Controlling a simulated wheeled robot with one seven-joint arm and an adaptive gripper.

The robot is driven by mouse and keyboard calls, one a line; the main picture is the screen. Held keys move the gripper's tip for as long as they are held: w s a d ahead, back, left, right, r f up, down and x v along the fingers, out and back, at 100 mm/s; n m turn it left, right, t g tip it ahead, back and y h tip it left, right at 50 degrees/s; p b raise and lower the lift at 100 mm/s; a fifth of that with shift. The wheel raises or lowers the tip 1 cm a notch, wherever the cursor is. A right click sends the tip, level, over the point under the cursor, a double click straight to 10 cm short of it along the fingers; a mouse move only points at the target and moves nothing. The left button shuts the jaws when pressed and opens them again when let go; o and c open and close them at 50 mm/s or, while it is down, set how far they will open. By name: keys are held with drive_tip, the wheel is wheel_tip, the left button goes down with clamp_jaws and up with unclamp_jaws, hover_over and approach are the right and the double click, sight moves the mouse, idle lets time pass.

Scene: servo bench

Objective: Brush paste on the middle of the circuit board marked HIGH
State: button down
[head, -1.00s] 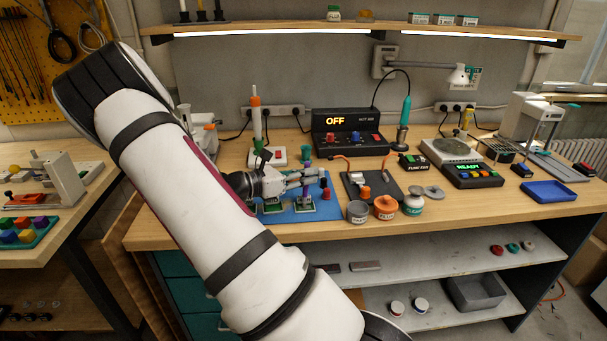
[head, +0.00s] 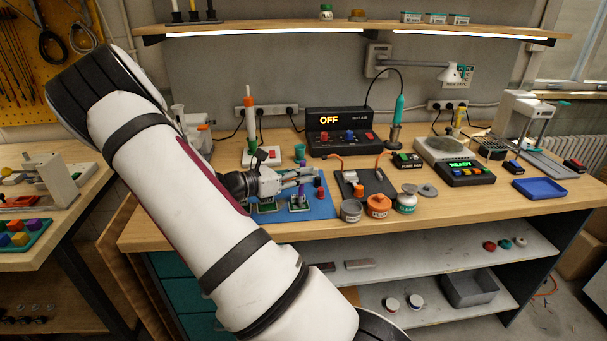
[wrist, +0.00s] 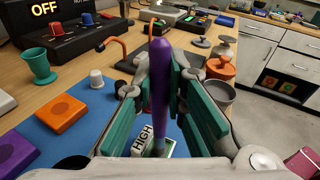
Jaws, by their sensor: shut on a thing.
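In the wrist view a purple-handled brush (wrist: 160,85) stands roughly upright between the teal finger pads of my gripper (wrist: 165,100). My gripper is shut on it. The circuit board marked HIGH (wrist: 142,138) lies just below on the blue mat (wrist: 88,125). The brush's lower end comes down over the part of the board beside the label. I cannot tell whether its tip touches. In the head view my gripper (head: 306,174) is low over the mat, above a green board (head: 298,204). Another board (head: 267,208) lies to its left, partly behind my arm.
A teal cup (wrist: 38,66), a white cap (wrist: 96,77) and an orange block (wrist: 62,113) stand left of my gripper in the wrist view. An orange pot (head: 378,206), a grey pot (head: 351,211) and a white jar (head: 407,203) line the bench's front edge.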

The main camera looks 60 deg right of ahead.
drive_tip(key=shift+w+a, duration=0.5)
drive_tip(key=shift+w, duration=0.1)
drive_tip(key=shift+s+d, duration=0.1)
drive_tip(key=shift+s, duration=0.05)
drive_tip(key=shift+s+d+p, duration=0.45)
drive_tip(key=shift+s+d, duration=0.3)
drive_tip(key=shift+s, duration=0.15)
drive_tip(key=shift+r+p, duration=1.8)
drive_tip(key=shift+r, duration=1.65)
